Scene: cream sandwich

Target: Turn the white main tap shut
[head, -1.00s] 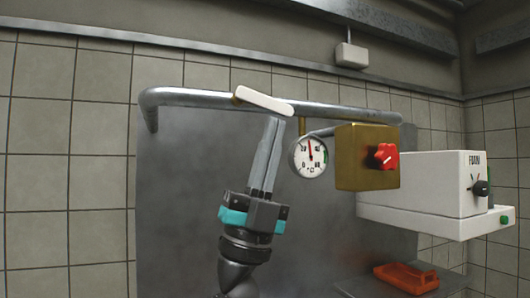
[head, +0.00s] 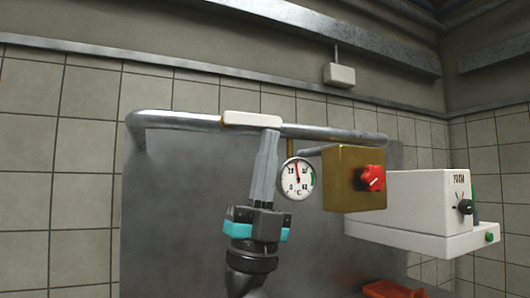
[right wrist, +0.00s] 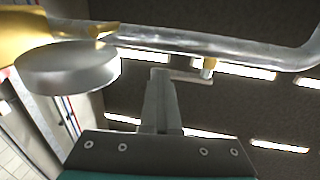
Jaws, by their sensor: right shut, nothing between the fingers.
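The white main tap handle (head: 250,119) is a flat bar in front of the steel pipe, lying nearly along the pipe's line. My right gripper (head: 270,133) points up from below, fingers together and empty. Its fingertips are at the right end of the handle; whether they touch it is hard to tell. In the right wrist view, the shut fingers (right wrist: 160,73) reach up beside the handle (right wrist: 193,77), which sits on a small brass stem under the pipe. My left gripper is not in view.
Right of my gripper hang a round gauge (head: 297,179) and a brass box (head: 353,195) with a red knob (head: 372,178). A white machine (head: 415,205) stands further right. An orange tray (head: 392,290) is at the lower edge. The space left of my arm is clear.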

